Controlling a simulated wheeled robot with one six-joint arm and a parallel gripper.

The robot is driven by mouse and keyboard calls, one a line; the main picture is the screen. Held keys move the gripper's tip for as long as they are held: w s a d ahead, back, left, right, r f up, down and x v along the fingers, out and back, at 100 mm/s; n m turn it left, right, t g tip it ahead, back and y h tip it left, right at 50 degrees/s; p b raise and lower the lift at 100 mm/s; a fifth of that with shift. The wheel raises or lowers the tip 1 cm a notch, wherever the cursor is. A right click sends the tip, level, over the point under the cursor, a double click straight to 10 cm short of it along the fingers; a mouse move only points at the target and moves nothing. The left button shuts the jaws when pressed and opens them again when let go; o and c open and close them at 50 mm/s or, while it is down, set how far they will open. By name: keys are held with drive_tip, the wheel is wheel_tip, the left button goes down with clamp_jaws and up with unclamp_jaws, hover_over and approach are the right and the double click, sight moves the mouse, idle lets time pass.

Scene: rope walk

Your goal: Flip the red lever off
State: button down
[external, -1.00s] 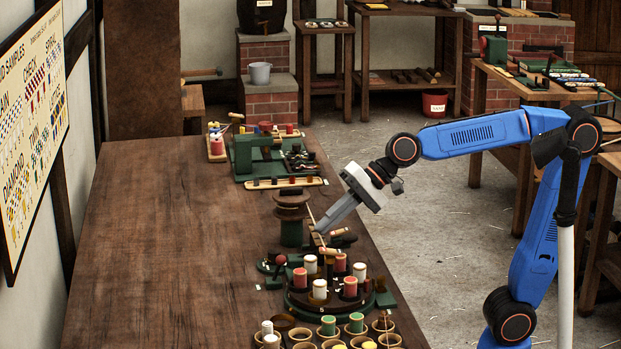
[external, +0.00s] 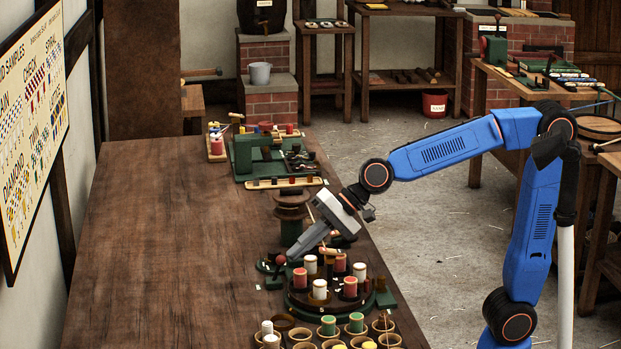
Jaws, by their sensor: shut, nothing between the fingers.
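The red lever shows as a small red ball knob (external: 281,260) on a low dark green base (external: 265,266) on the long wooden table. It stands just behind and left of the round bobbin stand. My gripper (external: 290,257) is shut and empty, pointing down and left. Its tip is at or very close to the right side of the red knob; I cannot tell whether they touch. The gripper hides part of the space right of the knob.
A round green stand (external: 320,299) with red and white bobbins is close in front of the gripper. A dark wooden spool post (external: 291,212) stands just behind. Several small cups (external: 300,334) fill the front edge. The table's left side (external: 170,250) is clear.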

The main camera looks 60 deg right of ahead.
drive_tip(key=shift+w+a+r+g+h, duration=0.55)
drive_tip(key=shift+g+h, duration=0.15)
idle(0.6)
drive_tip(key=shift+w+a+r, duration=0.15)
drive_tip(key=shift+w+a, duration=0.05)
drive_tip(key=shift+w+a+r+g+h, duration=0.3)
drive_tip(key=shift+w+a+g+h, duration=0.25)
drive_tip(key=shift+g+h, duration=0.35)
drive_tip(key=shift+w+a+g+h, duration=0.25)
drive_tip(key=shift+g+h, duration=0.05)
drive_tip(key=shift+w+a+r, duration=0.15)
drive_tip(key=shift+w+a, duration=0.65)
idle(0.3)
drive_tip(key=shift+r, duration=0.1)
